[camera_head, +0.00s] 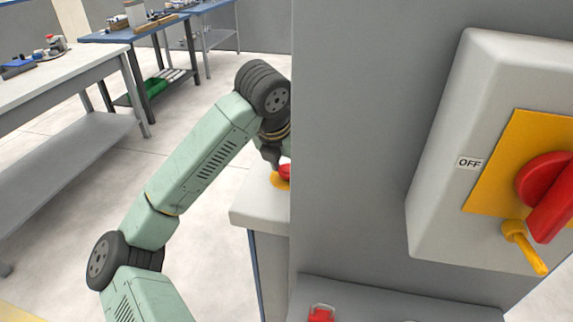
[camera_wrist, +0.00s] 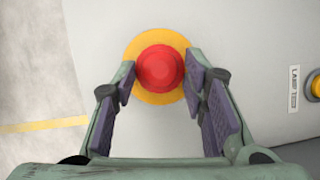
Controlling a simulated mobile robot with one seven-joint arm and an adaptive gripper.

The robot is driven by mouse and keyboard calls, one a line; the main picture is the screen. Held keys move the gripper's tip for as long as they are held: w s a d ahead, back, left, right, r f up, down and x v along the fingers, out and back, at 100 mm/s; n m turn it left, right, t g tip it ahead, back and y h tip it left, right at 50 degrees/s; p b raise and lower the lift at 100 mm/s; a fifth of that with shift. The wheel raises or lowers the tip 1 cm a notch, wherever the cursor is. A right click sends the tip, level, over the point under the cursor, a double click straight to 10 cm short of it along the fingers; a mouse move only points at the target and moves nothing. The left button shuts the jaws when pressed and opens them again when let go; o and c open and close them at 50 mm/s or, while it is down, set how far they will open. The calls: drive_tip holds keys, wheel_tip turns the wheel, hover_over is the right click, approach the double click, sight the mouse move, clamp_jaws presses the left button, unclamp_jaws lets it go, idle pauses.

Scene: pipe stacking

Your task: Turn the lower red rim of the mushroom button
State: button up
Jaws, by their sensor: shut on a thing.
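The red mushroom button (camera_wrist: 160,67) sits on a round yellow plate (camera_wrist: 160,38) at the upper middle of the wrist view. Its lower red rim (camera_wrist: 178,85) shows as a darker edge around the cap. My gripper (camera_wrist: 159,78) has one pad on the left and one on the right of the button, shut on it at the sides. In the head view a sliver of the red button (camera_head: 286,170) shows above the yellow plate (camera_head: 281,183). The grey panel's edge hides the rest of the button and most of my gripper there.
The wrist view shows a yellow button (camera_wrist: 315,86) beside a "LAMP TEST" label (camera_wrist: 293,89) at the right. In the head view a grey panel (camera_head: 360,150) carries an OFF switch box (camera_head: 440,195) with a red handle (camera_head: 548,195). Workbenches (camera_head: 75,75) stand at the back left.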

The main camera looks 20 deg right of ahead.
drive_tip(key=shift+f+b, duration=0.1)
drive_tip(key=shift+b, duration=0.2)
drive_tip(key=m+b, duration=0.2)
drive_tip(key=b, duration=0.1)
drive_tip(key=shift+w+a+f+g+h, duration=0.1)
drive_tip(key=shift+w+a+g+h, duration=0.05)
drive_tip(key=shift+g+h, duration=0.2)
drive_tip(key=shift+w+m+g+b, duration=0.1)
drive_tip(key=shift+m+g+b, duration=0.4)
drive_tip(key=shift+m, duration=0.65)
drive_tip(key=shift+m+g+b, duration=0.35)
drive_tip(key=shift+m+b, duration=0.25)
drive_tip(key=shift+m, duration=0.55)
drive_tip(key=o, duration=1.2)
drive_tip(key=shift+c, duration=0.2)
drive_tip(key=shift+r, duration=0.2)
